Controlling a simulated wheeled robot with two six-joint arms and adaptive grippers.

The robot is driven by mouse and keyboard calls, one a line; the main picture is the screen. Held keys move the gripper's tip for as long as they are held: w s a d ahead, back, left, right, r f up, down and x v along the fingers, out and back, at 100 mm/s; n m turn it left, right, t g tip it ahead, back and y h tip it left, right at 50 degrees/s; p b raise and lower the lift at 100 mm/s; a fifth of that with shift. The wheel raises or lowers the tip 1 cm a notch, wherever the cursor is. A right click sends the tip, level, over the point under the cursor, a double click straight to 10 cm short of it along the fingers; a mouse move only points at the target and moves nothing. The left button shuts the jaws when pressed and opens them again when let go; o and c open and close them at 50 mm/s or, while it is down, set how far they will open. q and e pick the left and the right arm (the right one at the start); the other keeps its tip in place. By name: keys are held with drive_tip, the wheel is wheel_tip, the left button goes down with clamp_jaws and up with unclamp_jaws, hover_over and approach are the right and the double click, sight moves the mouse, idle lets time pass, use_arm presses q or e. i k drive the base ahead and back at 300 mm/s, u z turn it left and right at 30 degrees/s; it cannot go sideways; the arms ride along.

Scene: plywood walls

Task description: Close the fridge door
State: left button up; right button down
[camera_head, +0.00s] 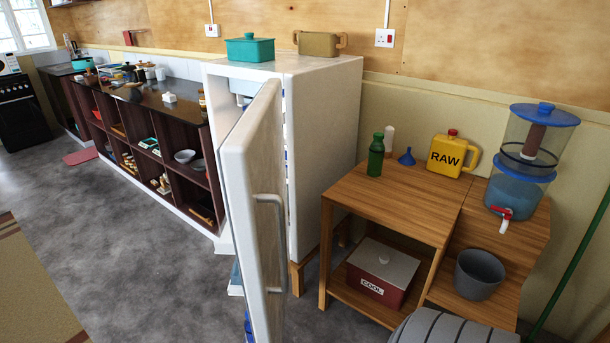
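A white fridge (325,140) stands against the plywood wall near the middle of the view. Its white door (245,170) is open and swung out towards me, so I see it nearly edge-on. A grey-white handle (272,235) is on the door's outer face, which is turned to the right. The door's lower end runs out of the frame at the bottom. Most of the fridge's inside is hidden behind the door; a few blue items show by its edges. Neither of my grippers is in view.
A wooden table (395,200) with a yellow RAW jug (450,155) and a water dispenser (530,150) stands right of the fridge. A grey ribbed object (455,327) is at the bottom edge. The grey floor (120,240) at left is mostly clear.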

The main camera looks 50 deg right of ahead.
sight(250, 158)
drive_tip(key=z, duration=1.4)
